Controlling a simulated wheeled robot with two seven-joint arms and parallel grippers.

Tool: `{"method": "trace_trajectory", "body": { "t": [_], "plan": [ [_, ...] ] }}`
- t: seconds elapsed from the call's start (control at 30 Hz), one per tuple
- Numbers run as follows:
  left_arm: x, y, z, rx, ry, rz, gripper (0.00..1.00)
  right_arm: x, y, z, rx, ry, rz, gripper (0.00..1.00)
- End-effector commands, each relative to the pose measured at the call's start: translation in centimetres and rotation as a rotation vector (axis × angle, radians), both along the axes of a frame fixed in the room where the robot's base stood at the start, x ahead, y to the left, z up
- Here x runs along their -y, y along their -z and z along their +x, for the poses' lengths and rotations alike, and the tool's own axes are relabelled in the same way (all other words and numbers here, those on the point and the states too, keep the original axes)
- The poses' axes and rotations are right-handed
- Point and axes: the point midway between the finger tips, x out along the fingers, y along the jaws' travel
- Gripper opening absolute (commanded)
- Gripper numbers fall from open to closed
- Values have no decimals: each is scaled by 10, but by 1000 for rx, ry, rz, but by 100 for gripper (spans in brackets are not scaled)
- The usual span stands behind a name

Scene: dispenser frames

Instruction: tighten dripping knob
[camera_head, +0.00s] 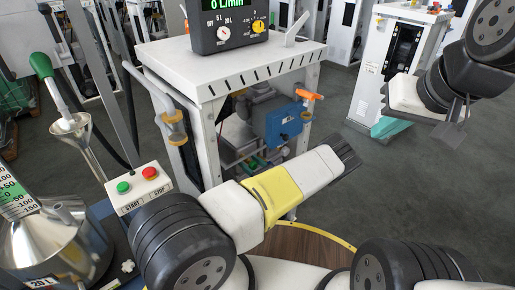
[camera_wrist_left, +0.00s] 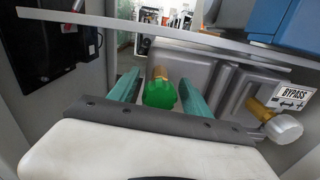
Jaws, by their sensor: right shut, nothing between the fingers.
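In the left wrist view a round green knob (camera_wrist_left: 160,94) on a brass stem sits between the two teal fingers of my left gripper (camera_wrist_left: 158,92). The fingers are apart, one on each side of it; I cannot tell whether they touch it. In the head view my left gripper (camera_head: 342,158) is in front of the white dispenser frame (camera_head: 210,75), its fingers hidden. My right gripper (camera_head: 390,128) is shut and empty at the upper right, away from the frame. No drip is visible.
A pale knob (camera_wrist_left: 283,128) on a brass stem is beside a BYPASS label (camera_wrist_left: 290,97). A blue box (camera_head: 287,123) and orange valve (camera_head: 309,96) are on the frame's right side. A START/STOP box (camera_head: 138,188) and metal can (camera_head: 55,245) stand left.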

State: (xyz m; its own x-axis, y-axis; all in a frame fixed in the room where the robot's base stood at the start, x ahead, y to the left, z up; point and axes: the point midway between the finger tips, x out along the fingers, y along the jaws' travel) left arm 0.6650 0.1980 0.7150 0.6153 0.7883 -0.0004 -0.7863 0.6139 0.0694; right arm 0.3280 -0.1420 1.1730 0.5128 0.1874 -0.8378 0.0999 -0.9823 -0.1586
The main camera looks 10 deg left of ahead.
Motion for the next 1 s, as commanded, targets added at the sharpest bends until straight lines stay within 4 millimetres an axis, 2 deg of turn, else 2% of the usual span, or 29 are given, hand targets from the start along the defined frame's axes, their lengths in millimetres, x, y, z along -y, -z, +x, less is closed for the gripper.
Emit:
{"method": "trace_trajectory", "body": {
  "t": [0.33,0.73,1.0],
  "plan": [
    [3,0,-2,0,0,0,57,0,0,0,0,0,0,0],
    [51,0,-39,0,2,0,57,0,0,0,0,0,0,0],
    [62,0,-48,0,-1,0,57,0,0,0,0,0,0,0]
  ]
}}
